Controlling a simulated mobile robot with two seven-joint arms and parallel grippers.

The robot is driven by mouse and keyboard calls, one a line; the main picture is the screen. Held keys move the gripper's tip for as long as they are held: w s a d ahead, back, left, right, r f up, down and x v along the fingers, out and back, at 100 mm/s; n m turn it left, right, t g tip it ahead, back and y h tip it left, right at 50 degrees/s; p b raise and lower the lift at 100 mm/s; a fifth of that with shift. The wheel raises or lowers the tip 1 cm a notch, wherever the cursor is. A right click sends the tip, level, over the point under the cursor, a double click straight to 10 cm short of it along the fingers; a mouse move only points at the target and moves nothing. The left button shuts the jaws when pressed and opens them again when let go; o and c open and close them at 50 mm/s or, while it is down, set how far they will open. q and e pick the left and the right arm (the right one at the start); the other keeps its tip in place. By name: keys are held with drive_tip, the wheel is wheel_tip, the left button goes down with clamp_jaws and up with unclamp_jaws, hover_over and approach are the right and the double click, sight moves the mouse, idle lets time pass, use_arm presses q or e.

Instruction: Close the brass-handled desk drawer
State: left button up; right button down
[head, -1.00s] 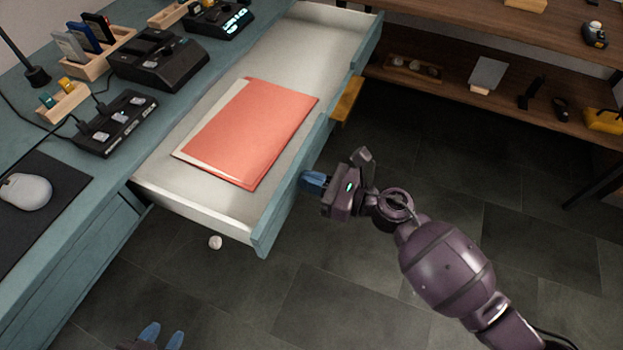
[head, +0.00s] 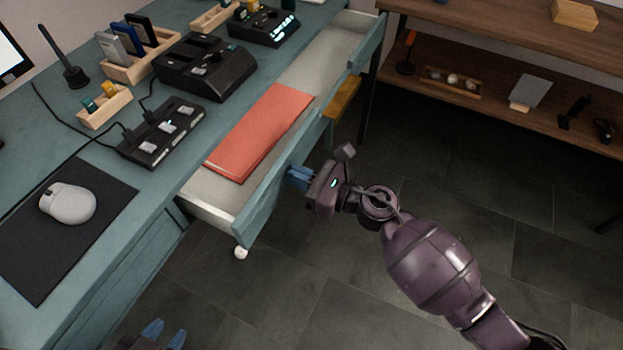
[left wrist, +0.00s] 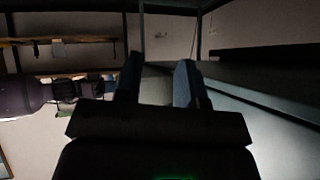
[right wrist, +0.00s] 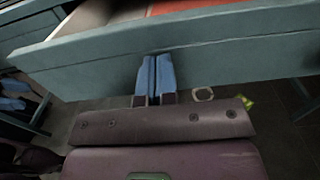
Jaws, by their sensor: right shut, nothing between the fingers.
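The desk drawer (head: 212,214) is pulled partly out of the blue-green desk, with a red folder (head: 262,133) lying inside it. A brass-coloured handle (head: 343,97) shows on its front face, towards the far end. My right gripper (head: 292,177) is shut and empty, its blue fingertips at the outside of the drawer front. In the right wrist view the shut fingertips (right wrist: 155,62) are against or very close to the drawer front (right wrist: 225,52). My left gripper (head: 164,333) is open and empty, low at the bottom edge of the head view, clear of the drawer.
On the desk top are a mouse (head: 68,203) on a black mat (head: 112,197), a black hub (head: 163,132), a charger dock (head: 205,68) and card racks (head: 135,62). A wooden shelf (head: 480,106) stands at right. Dark floor tiles are open beside the drawer.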

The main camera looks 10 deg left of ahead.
sight(242, 163)
drive_tip(key=b+x, duration=0.1)
drive_tip(key=x, duration=1.2)
drive_tip(key=shift+f+b, duration=0.15)
drive_tip(key=shift+b, duration=0.25)
drive_tip(key=shift+w+a, duration=0.1)
drive_tip(key=shift+a, duration=0.2)
use_arm(q)
drive_tip(key=shift+w+d+m, duration=0.3)
drive_tip(key=shift+w, duration=0.1)
use_arm(e)
drive_tip(key=shift+r, duration=0.25)
drive_tip(key=shift+r, duration=0.15)
use_arm(q)
drive_tip(key=shift+s, duration=0.1)
